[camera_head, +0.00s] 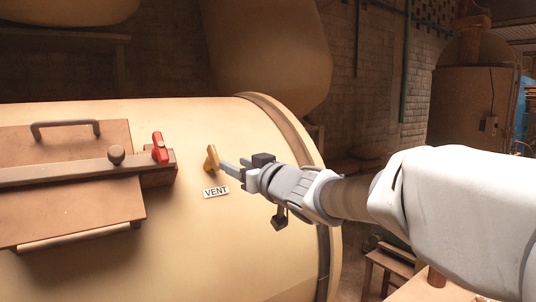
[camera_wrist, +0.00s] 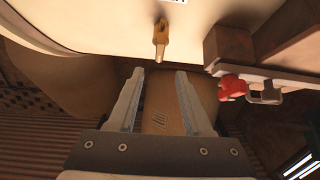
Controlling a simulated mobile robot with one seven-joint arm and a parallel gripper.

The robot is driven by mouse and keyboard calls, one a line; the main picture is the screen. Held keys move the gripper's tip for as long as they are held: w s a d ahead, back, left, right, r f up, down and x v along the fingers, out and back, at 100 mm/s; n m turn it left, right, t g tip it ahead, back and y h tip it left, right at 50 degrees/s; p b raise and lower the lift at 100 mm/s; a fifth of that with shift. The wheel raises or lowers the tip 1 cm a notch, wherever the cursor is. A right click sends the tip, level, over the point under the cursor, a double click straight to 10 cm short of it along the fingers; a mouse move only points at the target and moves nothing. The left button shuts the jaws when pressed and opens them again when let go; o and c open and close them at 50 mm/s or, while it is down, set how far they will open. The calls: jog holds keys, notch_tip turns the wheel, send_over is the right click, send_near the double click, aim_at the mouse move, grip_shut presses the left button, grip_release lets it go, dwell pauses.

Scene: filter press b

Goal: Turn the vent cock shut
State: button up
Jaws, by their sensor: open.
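The vent cock (camera_head: 211,158) is a small brass-yellow handle on the side of the cream cylindrical vessel (camera_head: 262,225), just above a white label reading VENT (camera_head: 216,191). In the wrist view the cock (camera_wrist: 160,38) juts from the vessel, lined up with the gap between my fingers. My gripper (camera_head: 230,168) is open and empty, with its fingertips (camera_wrist: 159,71) close to the handle. In the wrist view the handle's end lies just beyond the fingertips; I cannot tell whether they touch.
Left of the cock, a brown hatch (camera_head: 75,210) has a grey bar (camera_head: 60,172), a round knob (camera_head: 117,155) and a red lever (camera_head: 160,148). The red lever also shows right of my fingers in the wrist view (camera_wrist: 232,88). A raised band (camera_head: 290,130) rings the vessel's right end.

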aim_at(215, 155)
jog(key=p+x, duration=0.1)
jog(key=x, duration=1.1)
jog(key=shift+w+a+p, duration=0.1)
jog(key=shift+a+p, duration=0.05)
jog(key=shift+p, duration=0.15)
grip_shut()
